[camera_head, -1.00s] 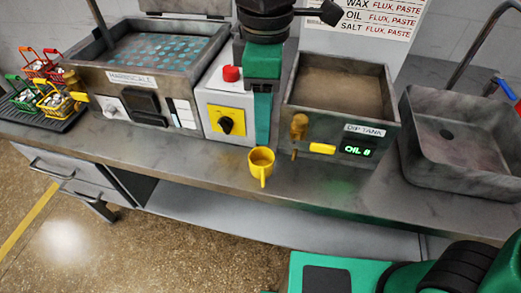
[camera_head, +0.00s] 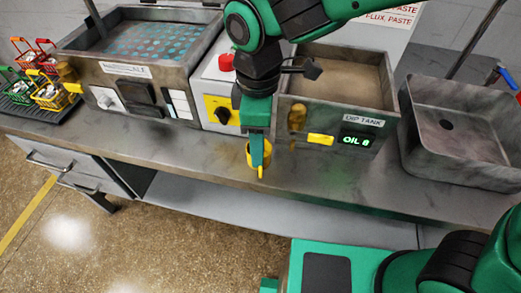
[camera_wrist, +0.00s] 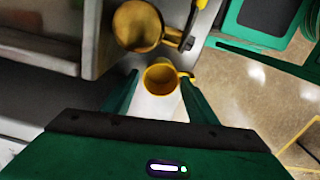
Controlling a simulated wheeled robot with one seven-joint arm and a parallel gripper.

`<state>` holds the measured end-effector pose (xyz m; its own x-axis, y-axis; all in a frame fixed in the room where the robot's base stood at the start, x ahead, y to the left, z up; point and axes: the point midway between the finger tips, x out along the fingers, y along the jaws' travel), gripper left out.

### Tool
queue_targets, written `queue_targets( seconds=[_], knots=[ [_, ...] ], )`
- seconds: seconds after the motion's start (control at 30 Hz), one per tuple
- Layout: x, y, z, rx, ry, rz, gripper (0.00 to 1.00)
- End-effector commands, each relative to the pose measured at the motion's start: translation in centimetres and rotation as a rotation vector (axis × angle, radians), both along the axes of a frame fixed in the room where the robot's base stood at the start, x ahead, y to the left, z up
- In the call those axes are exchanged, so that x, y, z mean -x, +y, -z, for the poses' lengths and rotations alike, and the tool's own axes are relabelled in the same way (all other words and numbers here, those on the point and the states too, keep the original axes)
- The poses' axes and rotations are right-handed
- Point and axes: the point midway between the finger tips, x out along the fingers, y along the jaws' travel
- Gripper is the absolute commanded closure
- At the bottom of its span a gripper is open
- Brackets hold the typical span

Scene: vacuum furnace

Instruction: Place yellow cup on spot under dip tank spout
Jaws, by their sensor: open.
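The yellow cup (camera_head: 268,157) stands upright on the counter near its front edge, left of the dip tank (camera_head: 340,122). Its handle faces the front. The dip tank has a brass spout (camera_head: 298,117) and a yellow lever (camera_head: 320,139) on its front; its display reads OIL. My gripper (camera_head: 257,160) points down over the cup, and a finger hides part of it. In the wrist view, the open fingers (camera_wrist: 160,85) lie to either side of the cup (camera_wrist: 161,77). I cannot tell whether they touch it. The spout (camera_wrist: 137,27) appears close by.
A control box with a red button (camera_head: 226,62) and a yellow-plated knob (camera_head: 221,112) stands behind the cup. The Marbscale tank (camera_head: 150,85) and small baskets (camera_head: 48,92) are to the left. A sink (camera_head: 455,140) is to the right. The counter front beside the cup is mostly clear.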

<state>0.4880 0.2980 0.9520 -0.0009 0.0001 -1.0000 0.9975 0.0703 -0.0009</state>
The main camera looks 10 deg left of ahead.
Motion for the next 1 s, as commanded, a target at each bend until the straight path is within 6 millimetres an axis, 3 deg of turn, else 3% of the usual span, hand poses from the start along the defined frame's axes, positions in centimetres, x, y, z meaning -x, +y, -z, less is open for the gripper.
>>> queue_targets(
  seconds=[0.27,0.4,0.47,0.77,1.0],
  knots=[
    [0.0,0.0,0.3,0.0,0.0,0.0,0.5],
    [0.0,0.0,0.3,0.0,0.0,0.0,0.8],
    [0.0,0.0,0.2,-0.001,0.0,0.0,0.84],
    [0.0,0.0,0.0,-0.001,-0.001,0.001,0.84],
    [-0.1,-0.1,-2.3,-0.003,-0.002,0.002,0.84]
  ],
)
